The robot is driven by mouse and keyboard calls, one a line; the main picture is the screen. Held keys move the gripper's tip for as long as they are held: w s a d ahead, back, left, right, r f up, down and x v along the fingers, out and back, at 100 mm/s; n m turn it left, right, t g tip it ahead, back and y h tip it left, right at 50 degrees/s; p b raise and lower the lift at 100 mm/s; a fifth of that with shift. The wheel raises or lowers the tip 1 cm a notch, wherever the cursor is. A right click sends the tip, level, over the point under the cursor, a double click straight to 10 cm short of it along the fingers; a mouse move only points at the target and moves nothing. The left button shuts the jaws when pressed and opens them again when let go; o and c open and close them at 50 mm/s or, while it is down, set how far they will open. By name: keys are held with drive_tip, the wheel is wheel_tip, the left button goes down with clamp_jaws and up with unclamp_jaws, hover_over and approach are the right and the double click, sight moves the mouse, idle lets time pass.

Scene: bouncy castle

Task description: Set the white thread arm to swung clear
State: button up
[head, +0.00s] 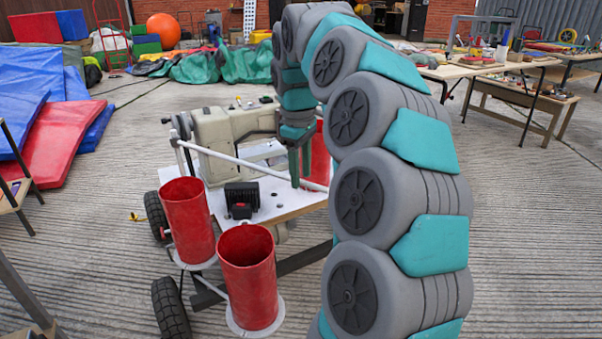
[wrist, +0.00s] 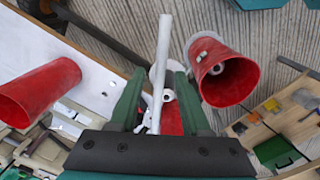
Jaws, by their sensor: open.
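The white thread arm (head: 252,166) is a thin rod above the white top of a wheeled sewing cart. It slants from a post at the upper left down to the right, past the cart's right side. My gripper (head: 300,183) points down at the rod's right part. In the wrist view the thread arm (wrist: 162,70) stands upright in the picture between the two green fingers of my gripper (wrist: 160,90). The fingers are open with gaps on both sides; I cannot tell whether either touches the rod.
A cream sewing machine (head: 225,130) stands behind the rod. Two red cylinders (head: 190,220) (head: 250,275) stand at the cart's near side, and another red one (head: 320,158) is behind my gripper. A black block (head: 241,195) sits on the white top. Work tables (head: 490,70) stand back right.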

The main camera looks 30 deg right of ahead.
drive_tip(key=shift+f, duration=0.25)
drive_tip(key=shift+c, duration=0.2)
clamp_jaws()
idle(1.1)
